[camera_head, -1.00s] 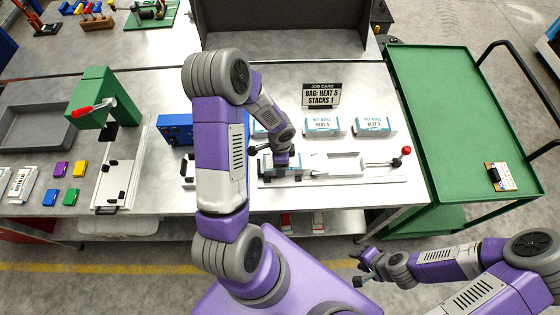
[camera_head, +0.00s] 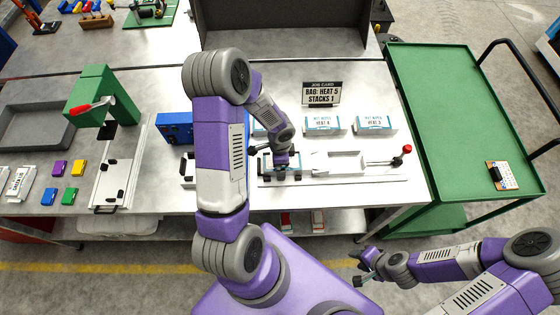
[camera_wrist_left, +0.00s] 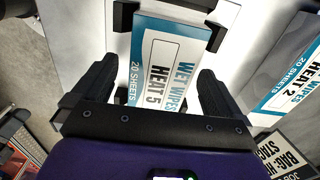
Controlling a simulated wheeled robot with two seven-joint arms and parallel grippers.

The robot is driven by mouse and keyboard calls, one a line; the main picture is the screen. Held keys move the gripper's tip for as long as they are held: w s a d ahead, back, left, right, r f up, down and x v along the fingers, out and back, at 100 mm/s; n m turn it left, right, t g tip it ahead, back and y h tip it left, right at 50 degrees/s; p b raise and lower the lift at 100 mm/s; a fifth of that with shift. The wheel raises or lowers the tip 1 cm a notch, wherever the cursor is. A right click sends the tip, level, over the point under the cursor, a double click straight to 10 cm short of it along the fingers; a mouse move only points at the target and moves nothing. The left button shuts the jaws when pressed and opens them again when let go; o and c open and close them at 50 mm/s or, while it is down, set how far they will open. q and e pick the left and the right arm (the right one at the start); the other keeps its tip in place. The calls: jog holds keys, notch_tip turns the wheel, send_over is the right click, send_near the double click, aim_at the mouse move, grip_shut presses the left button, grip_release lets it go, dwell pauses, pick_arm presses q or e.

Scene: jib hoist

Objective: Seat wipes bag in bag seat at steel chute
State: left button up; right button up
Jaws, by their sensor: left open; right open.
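The wipes bag (camera_wrist_left: 165,65), white and blue and marked HEAT 5, lies label up in the left wrist view. Its far end is between two black corner brackets of the bag seat (camera_wrist_left: 207,36); its near end is hidden by my gripper. My left gripper (camera_wrist_left: 150,85) is open, one finger on each side of the bag. In the head view my left gripper (camera_head: 282,168) is over the seat and hides most of the bag. The steel chute (camera_head: 342,163) runs right from there. My right gripper (camera_head: 362,270) is open and empty, in front of the bench.
More wipes bags, HEAT 4 (camera_head: 323,124) and another (camera_head: 373,124), lie behind the chute. A job card (camera_head: 321,94) reads BAG: HEAT 5, STACKS 1. A red-knobbed rod (camera_head: 405,150) is at the chute's right. A green cart (camera_head: 460,120) stands right of the bench.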

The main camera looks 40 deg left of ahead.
pick_arm(q)
notch_tip(320, 180, up, 8)
jog(key=shift+f+p, duration=0.2)
jog(key=shift+p, duration=0.6)
